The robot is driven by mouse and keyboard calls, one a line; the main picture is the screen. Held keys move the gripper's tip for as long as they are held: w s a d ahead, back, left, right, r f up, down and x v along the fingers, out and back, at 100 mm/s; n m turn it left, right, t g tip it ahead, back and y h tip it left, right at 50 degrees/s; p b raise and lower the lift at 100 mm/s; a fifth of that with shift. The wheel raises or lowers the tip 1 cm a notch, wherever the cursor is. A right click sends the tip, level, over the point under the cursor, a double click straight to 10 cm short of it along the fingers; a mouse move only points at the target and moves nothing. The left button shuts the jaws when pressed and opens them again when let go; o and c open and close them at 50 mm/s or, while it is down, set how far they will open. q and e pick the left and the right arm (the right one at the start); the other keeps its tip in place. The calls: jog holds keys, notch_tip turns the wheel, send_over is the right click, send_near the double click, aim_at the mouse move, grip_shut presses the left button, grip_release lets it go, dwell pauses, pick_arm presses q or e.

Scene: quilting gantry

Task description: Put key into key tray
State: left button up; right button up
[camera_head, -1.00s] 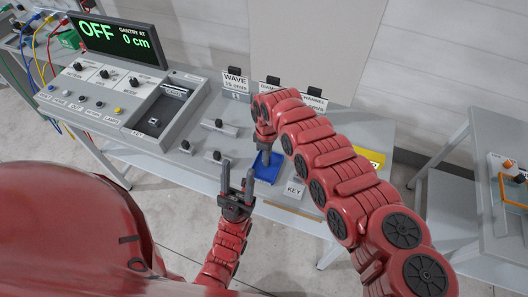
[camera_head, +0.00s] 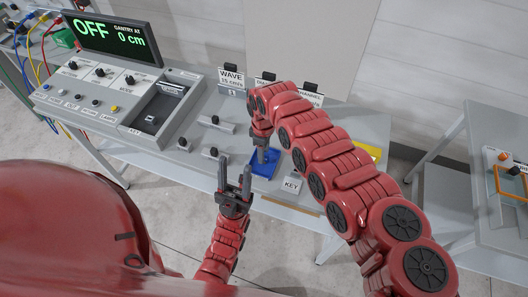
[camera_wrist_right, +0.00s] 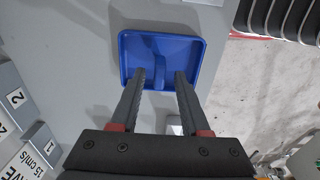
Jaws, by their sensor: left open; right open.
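A shallow blue tray (camera_head: 262,170) lies on the grey table near its front edge, beside a block labelled KEY (camera_head: 292,184). My right gripper (camera_head: 262,157) points down over the tray. In the right wrist view its open fingers (camera_wrist_right: 160,78) overlap the near part of the blue tray (camera_wrist_right: 188,48), with a blue raised strip in the tray's middle ahead of them. My left gripper (camera_head: 233,178) is open and empty, pointing up in front of the table edge.
A control console (camera_head: 110,88) with knobs, a KEY-labelled recess and an OFF display (camera_head: 110,38) stands at the left. Labelled card holders (camera_head: 232,78) and small sliders (camera_head: 215,121) stand between. A yellow item (camera_head: 372,152) lies partly behind my right arm. Another table (camera_head: 495,195) is at right.

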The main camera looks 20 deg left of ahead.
notch_tip(320, 180, up, 11)
jog(key=b, duration=0.3)
jog(key=shift+r, duration=0.15)
dwell(0.3)
